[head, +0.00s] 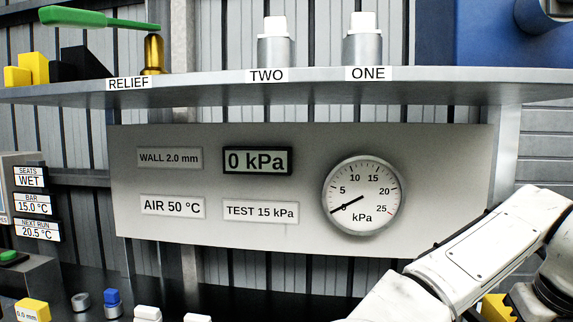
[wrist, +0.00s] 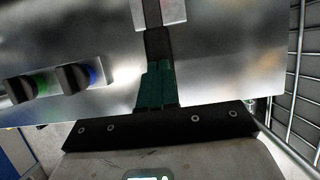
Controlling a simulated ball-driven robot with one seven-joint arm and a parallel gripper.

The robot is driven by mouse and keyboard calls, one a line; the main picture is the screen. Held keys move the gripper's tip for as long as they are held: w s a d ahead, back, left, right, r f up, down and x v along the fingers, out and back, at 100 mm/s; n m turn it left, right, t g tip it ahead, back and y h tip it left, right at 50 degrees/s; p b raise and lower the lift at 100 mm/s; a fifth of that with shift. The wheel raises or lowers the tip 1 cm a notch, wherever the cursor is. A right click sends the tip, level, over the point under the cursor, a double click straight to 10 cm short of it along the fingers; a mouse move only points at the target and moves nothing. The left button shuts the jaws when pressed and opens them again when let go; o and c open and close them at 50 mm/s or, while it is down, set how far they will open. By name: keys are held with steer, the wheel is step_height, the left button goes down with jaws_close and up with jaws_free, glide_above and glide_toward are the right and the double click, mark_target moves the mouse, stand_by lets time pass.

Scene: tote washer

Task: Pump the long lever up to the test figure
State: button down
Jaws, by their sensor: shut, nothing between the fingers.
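The test plate (head: 261,211) reads TEST 15 kPa. The digital display (head: 257,160) reads 0 kPa, and the needle of the round gauge (head: 362,197) points at 0. A green-handled lever (head: 100,19) on a brass valve (head: 153,54) sits on the shelf above the RELIEF label. I cannot make out the long pump lever for certain in either view. My gripper (wrist: 157,66) shows teal fingers in the wrist view, shut and empty, in front of a metal surface (wrist: 230,60). A dark strip (wrist: 157,42) continues beyond the fingertips; I cannot tell what it is.
A metal shelf (head: 210,90) runs above the panel (head: 300,140) and carries two capped cylinders labelled TWO (head: 275,48) and ONE (head: 363,48). Black knobs (wrist: 72,78) stand left of my fingers. A wire rack (wrist: 301,85) is at the right. Small blocks (head: 146,313) line the lower edge.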

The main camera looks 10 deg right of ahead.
step_height(320, 180, down, 8)
steer(key=b, duration=0.2)
steer(key=shift+r+b, duration=0.15)
steer(key=shift+b, duration=0.25)
stand_by(0.5)
steer(key=shift+r, duration=0.15)
step_height(320, 180, up, 9)
steer(key=p, duration=0.9)
steer(key=shift+r, duration=0.2)
steer(key=shift+f, duration=0.1)
steer(key=c, duration=1.8)
jaws_free()
